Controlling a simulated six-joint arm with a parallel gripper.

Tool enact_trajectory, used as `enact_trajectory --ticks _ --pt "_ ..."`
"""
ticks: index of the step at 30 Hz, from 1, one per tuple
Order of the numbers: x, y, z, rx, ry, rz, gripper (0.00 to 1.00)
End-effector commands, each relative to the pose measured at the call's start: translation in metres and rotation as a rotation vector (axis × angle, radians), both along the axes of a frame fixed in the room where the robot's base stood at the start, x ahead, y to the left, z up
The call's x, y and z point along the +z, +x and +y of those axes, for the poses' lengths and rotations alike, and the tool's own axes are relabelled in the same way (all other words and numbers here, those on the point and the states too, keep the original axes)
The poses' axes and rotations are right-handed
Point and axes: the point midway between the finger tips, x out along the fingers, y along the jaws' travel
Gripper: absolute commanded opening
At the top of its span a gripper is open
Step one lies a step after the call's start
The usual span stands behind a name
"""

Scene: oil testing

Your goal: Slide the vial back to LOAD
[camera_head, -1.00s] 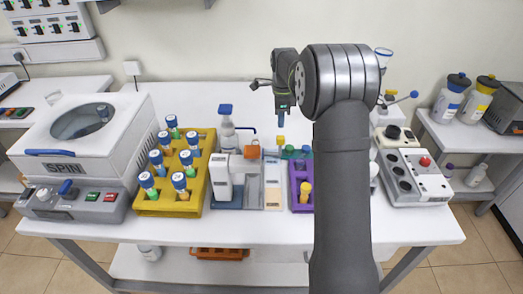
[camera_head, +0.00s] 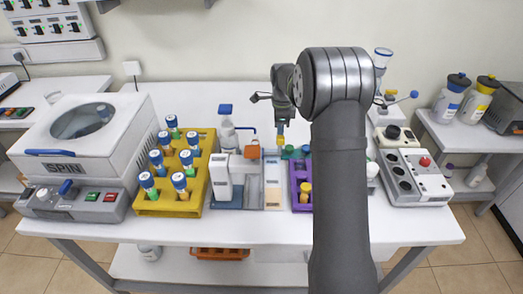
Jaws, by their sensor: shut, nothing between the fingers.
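A small yellow-capped vial (camera_head: 280,140) stands upright at the back of a narrow slide track (camera_head: 273,178) in the middle of the table; its lower part is hard to make out. My gripper (camera_head: 281,120) points down, just above and slightly behind the yellow cap. Its fingers are shut and empty; whether the tips touch the cap cannot be told. A LOAD mark is too small to read. The peach-coloured plate (camera_head: 273,198) is at the track's near end.
A purple rack (camera_head: 298,185) with a yellow-capped vial stands close on the right. A yellow tube rack (camera_head: 170,205) is further left. My arm hides the area right of the purple rack.

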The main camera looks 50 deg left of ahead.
Motion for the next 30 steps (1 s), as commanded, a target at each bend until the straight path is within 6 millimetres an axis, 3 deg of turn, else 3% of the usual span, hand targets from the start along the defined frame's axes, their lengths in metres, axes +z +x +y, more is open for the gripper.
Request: enact_trajectory --ticks 30 --pt "0.000 -0.037 -0.036 0.000 0.000 0.000 0.00"
